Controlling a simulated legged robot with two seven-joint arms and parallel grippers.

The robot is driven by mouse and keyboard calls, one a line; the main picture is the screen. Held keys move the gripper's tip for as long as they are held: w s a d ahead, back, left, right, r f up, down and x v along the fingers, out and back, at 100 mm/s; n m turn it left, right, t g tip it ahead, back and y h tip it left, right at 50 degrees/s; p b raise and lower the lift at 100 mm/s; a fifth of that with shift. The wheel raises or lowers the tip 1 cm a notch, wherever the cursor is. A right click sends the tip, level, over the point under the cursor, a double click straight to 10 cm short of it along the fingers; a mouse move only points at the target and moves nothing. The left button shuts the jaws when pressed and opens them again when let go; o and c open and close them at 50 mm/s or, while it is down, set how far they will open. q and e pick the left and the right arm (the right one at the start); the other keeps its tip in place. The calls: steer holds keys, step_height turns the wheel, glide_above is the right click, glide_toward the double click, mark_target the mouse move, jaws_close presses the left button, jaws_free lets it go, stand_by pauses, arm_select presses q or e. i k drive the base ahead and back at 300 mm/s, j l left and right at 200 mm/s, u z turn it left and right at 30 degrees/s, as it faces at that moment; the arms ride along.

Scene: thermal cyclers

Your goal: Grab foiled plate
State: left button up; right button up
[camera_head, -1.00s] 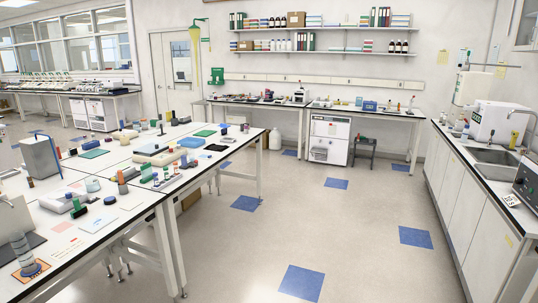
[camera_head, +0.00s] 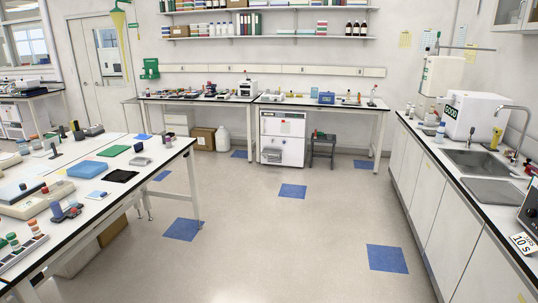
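I cannot make out a foiled plate for certain in the head view. Several small items lie on the left bench (camera_head: 180,147), among them a blue box (camera_head: 88,169), a green mat (camera_head: 114,150) and a black mat (camera_head: 120,176). The back benches (camera_head: 240,99) carry small equipment, too far off to tell apart. Neither of my grippers shows in the view.
Open floor (camera_head: 270,225) with blue tiles lies ahead between the left bench and the right counter (camera_head: 425,205) with its sink (camera_head: 478,162). At the back stand a white under-bench unit (camera_head: 283,128), a dark stool (camera_head: 322,148) and a cardboard box (camera_head: 203,138).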

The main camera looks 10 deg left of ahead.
mark_target(139, 160)
steer(key=i+u, duration=0.1)
steer(key=i, duration=0.55)
steer(key=i+l, duration=0.1)
steer(key=i, duration=0.5)
steer(key=i+u, duration=0.15)
steer(key=i, duration=0.5)
steer(key=i+l, duration=0.2)
steer(key=i, duration=0.4)
steer(key=u, duration=0.05)
